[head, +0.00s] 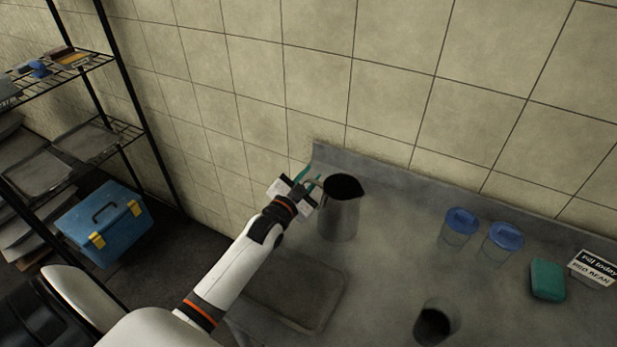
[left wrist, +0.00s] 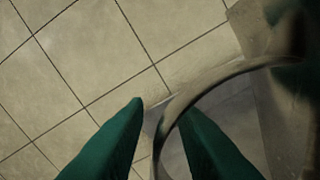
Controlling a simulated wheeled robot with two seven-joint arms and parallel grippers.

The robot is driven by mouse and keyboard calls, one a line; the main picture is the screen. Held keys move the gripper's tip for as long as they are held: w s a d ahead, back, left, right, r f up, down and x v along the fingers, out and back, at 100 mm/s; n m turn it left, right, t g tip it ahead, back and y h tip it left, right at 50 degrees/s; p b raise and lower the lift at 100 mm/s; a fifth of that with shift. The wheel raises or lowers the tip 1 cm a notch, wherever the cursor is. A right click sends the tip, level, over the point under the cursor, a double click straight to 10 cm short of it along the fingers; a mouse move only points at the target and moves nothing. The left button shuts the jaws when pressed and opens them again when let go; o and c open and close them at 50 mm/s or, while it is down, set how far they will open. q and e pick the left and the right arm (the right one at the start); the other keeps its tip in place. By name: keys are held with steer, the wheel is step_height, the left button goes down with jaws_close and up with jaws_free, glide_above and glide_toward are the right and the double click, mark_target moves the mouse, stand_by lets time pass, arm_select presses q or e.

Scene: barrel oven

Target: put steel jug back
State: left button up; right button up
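The steel jug (head: 341,215) stands upright on the grey counter near the back wall, its dark mouth facing up. Its handle is on the left side, by my left gripper (head: 306,184). In the left wrist view, the curved handle (left wrist: 212,82) passes between the two green fingers of my left gripper (left wrist: 164,108). One finger is outside the handle loop and the other shows through it. Gaps show on both sides of the handle, so the gripper looks open around it. My right gripper is not in view.
A shallow tray or recess (head: 290,290) lies in front of the jug. To the right are two blue-lidded containers (head: 460,222), a dark-mouthed cup (head: 436,322), a green block (head: 548,280) and a label sign (head: 594,268). A wire shelf and blue toolbox (head: 103,222) are left.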

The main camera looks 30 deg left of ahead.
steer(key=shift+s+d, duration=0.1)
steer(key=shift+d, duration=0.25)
